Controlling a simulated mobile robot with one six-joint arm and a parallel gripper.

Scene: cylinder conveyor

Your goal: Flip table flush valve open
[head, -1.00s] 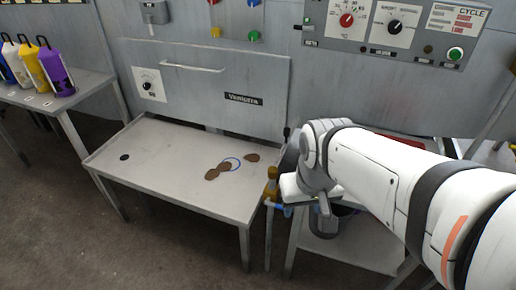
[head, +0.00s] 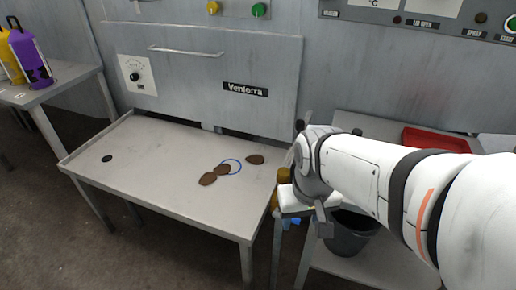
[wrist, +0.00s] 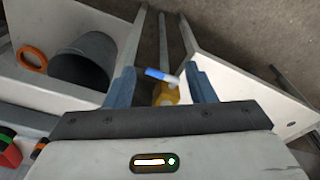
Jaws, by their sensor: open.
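The flush valve shows in the wrist view as a yellow brass body (wrist: 166,95) with a blue lever (wrist: 157,74) that ends in a pale tip. The lever lies between the two blue-grey fingers of my gripper (wrist: 160,72), which are spread apart; I cannot tell if either touches it. In the head view the brass body (head: 283,177) stands at the right side of the steel table (head: 130,160), with blue parts below it. My gripper (head: 320,218) is beside it there, its fingers mostly hidden.
Several brown lumps (head: 208,179) and a blue ring lie on the table, with a dark round spot (head: 107,158) at left. A dark bucket (head: 350,235) stands under the right-hand bench, near my arm. A red tray (head: 435,139) sits on that bench. Bottles (head: 30,58) stand far left.

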